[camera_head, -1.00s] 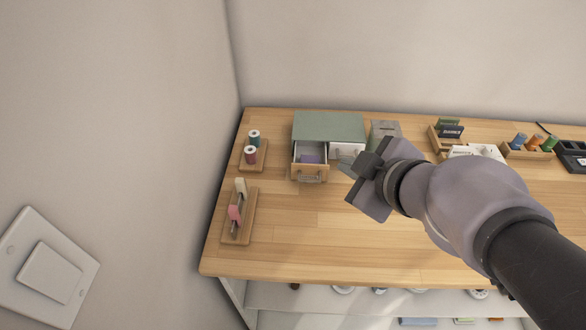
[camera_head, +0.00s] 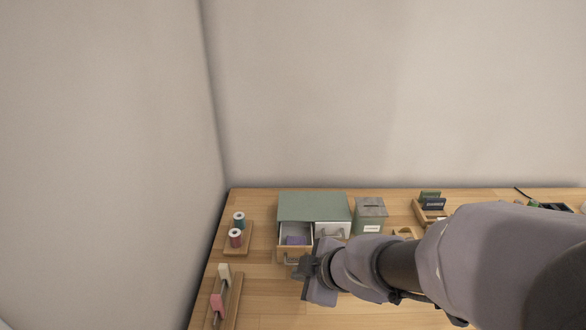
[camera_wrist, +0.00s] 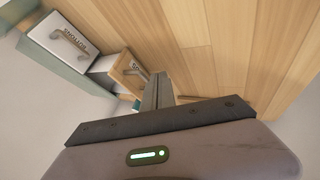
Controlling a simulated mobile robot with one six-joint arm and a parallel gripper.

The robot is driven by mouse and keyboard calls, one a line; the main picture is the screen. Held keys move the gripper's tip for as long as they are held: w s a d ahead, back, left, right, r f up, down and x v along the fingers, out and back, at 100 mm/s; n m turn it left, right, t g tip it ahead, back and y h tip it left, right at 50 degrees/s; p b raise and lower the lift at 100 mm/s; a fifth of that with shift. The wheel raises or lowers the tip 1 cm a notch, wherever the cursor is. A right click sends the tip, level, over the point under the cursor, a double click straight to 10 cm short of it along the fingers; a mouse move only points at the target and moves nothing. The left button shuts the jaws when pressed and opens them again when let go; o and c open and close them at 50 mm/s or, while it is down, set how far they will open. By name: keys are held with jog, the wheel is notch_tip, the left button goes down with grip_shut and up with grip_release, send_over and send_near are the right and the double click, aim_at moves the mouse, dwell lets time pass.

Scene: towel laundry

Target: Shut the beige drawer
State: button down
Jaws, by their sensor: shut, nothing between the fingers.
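The beige drawer (camera_head: 293,252) is pulled out of the left side of a small green cabinet (camera_head: 313,206). Its inside is open to view and holds a purple item (camera_head: 296,240). In the wrist view its wooden front (camera_wrist: 128,70) has a metal handle and a label. My gripper (camera_head: 303,268) is shut and empty, just in front of the drawer front by its handle. In the wrist view the closed fingers (camera_wrist: 158,90) sit beside the drawer front's right end. I cannot tell whether they touch it.
The white drawer (camera_head: 333,230) beside it is closed; its label shows in the wrist view. A grey-green box (camera_head: 370,214) stands right of the cabinet. Thread spools (camera_head: 238,230) and a wooden holder (camera_head: 223,300) stand at the left.

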aim_at(295, 242)
jog(key=shift+w, duration=0.2)
jog(key=shift+w+r, duration=0.1)
jog(key=w+p, duration=0.4)
jog(key=w, duration=0.4)
jog(key=shift+d+p, duration=0.15)
jog(key=shift+p, duration=0.15)
jog(key=shift+r, duration=0.1)
